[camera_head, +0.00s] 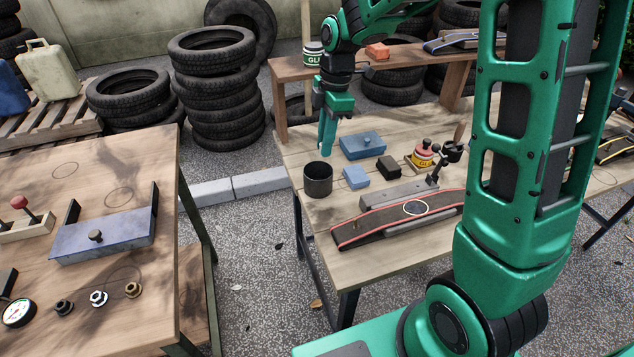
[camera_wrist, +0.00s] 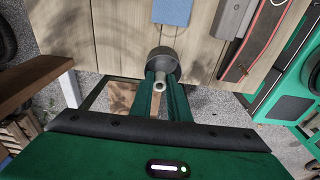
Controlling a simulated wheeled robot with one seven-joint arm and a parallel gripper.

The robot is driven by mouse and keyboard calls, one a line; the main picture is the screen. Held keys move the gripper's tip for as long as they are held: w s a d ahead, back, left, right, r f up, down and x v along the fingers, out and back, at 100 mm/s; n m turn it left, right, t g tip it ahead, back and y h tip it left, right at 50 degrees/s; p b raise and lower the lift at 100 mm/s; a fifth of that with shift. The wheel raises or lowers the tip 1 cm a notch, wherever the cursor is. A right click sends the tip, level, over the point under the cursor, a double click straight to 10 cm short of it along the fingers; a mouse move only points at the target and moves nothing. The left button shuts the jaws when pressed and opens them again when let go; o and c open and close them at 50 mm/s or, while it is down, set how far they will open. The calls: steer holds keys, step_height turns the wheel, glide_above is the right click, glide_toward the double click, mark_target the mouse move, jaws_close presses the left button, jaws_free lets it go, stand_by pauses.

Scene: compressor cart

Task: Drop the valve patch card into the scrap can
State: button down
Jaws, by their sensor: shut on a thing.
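The scrap can (camera_head: 318,181) is a dark, round, open-topped can near the left edge of the wooden bench. It also shows in the wrist view (camera_wrist: 165,59), just beyond my fingertips. My gripper (camera_head: 327,150) points down above the can's rim, slightly toward its back right. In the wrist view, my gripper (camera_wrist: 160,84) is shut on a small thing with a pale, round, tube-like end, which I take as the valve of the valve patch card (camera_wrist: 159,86). The rest of the card is hidden between the fingers, and the head view does not show it.
On the bench, a blue sponge-like block (camera_head: 355,177), a blue box (camera_head: 362,145) and a dark block (camera_head: 388,167) stand right of the can. A red-edged tyre strip (camera_head: 375,226) lies in front. A raised shelf (camera_head: 290,75) stands behind.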

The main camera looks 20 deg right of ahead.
steer(key=c, duration=1.6)
jaws_free()
steer(key=shift+r, duration=0.15)
steer(key=r, duration=0.3)
steer(key=d+r, duration=0.1)
steer(key=r, duration=0.6)
steer(key=shift+d+r, duration=0.15)
steer(key=shift+r, duration=0.05)
steer(key=s+d+f+m, duration=0.2)
steer(key=s+d+m, duration=0.3)
steer(key=s+m, duration=0.3)
steer(key=s+d+f+m, duration=0.2)
steer(key=s+d+m, duration=0.3)
steer(key=s, duration=0.8)
steer(key=s+d+f+m+h, duration=0.1)
steer(key=s+d+m, duration=0.4)
steer(key=s+m, duration=0.5)
steer(key=shift+s+d+f+m, duration=0.25)
steer(key=shift+d+f+m, duration=0.15)
steer(key=shift+f+m, duration=0.35)
